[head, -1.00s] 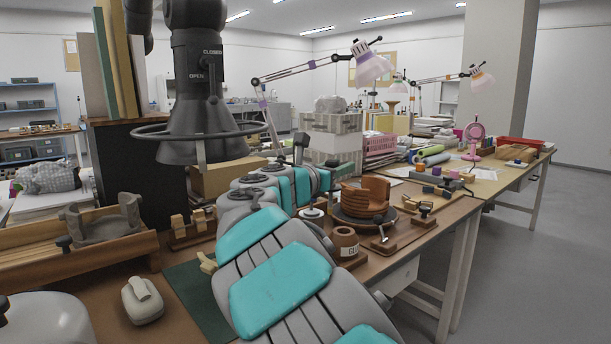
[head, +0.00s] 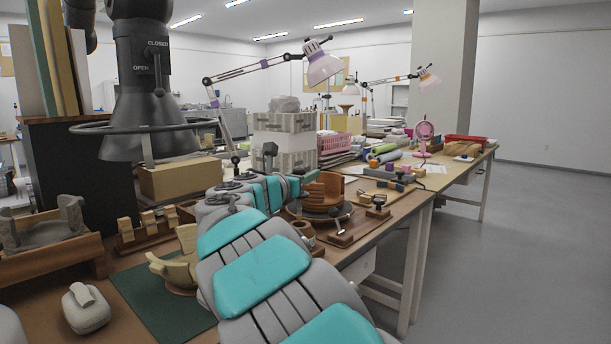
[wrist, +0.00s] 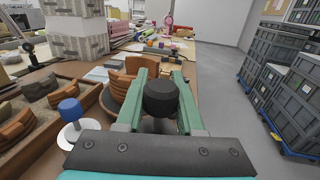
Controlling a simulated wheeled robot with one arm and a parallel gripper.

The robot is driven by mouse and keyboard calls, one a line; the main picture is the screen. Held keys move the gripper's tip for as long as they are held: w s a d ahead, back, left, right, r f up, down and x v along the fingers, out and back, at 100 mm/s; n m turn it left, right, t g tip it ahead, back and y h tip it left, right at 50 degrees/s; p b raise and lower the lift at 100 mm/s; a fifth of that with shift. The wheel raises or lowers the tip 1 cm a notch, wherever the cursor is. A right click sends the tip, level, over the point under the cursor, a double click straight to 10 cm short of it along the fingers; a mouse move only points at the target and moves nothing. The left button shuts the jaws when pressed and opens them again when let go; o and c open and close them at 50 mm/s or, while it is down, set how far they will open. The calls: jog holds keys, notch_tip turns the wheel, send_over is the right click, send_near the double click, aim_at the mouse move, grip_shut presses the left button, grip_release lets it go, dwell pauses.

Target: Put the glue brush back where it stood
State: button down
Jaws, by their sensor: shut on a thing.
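My gripper (wrist: 160,105) has its two green fingers closed on a dark, round-topped piece, which I take to be the glue brush (wrist: 161,97). Its lower part is hidden in the wrist view. The gripper points over the worktable, with a terracotta vessel (wrist: 136,75) just ahead of it. In the head view my arm hides the brush. The terracotta vessel (head: 327,188) stands on a dark turntable behind the pot.
A blue-topped knob on a white disc (wrist: 70,112) stands left of the gripper, near several sherds (wrist: 16,126). Stacked grey crates (wrist: 278,82) stand on the floor at right.

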aim_at(300, 205)
jog(key=shift+f+b, duration=0.95)
jog(key=shift+f, duration=2.2)
jog(key=shift+f, duration=0.3)
jog(key=shift+c, duration=2.2)
grip_release()
jog(key=shift+s, duration=0.1)
jog(key=v, duration=0.7)
jog(key=shift+s+a, duration=0.2)
jog(key=shift+s, duration=0.05)
